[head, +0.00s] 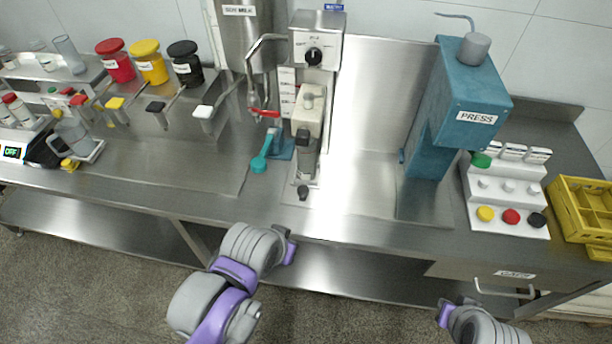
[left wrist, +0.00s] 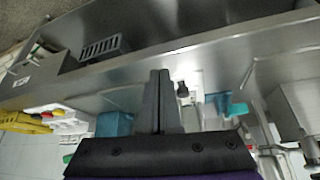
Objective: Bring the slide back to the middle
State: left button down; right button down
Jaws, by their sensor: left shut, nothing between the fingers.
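The machine with the dial (head: 316,55) stands at the middle of the counter against the back wall. Below its head, a cream block (head: 308,115) sits over a narrow pale track running toward the front edge. A black knob (head: 303,192) is at the track's front end. I cannot tell for sure which part is the slide. My left gripper (head: 291,252) is in front of the counter, apart from the knob. In the left wrist view its fingers (left wrist: 160,80) are together and empty, with the knob (left wrist: 182,89) beyond them.
A teal press (head: 465,100) stands right of the machine, beside a white button panel (head: 506,195) and yellow crate (head: 583,210). A teal scoop (head: 260,163) lies left of the track. The counter's front edge lies between my left gripper and the track.

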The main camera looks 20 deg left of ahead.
pick_arm(q)
jog(key=c, duration=1.2)
grip_release()
jog(key=shift+w+r, duration=0.15)
jog(key=shift+w, duration=0.05)
jog(key=o, duration=0.5)
jog(key=w+r, duration=0.1)
jog(key=w, duration=0.1)
jog(key=w+a+m, duration=0.1)
jog(key=w+a+r+m+g, duration=0.1)
jog(key=w, duration=0.1)
jog(key=shift+w+r+h, duration=0.3)
jog(key=shift+w, duration=0.05)
jog(key=shift+c, duration=0.2)
jog(key=m+g+h, duration=0.1)
jog(key=m+h, duration=0.1)
jog(key=m, duration=0.2)
send_near(303, 189)
jog(key=x, duration=0.8)
jog(key=shift+f+b, duration=0.3)
grip_shut()
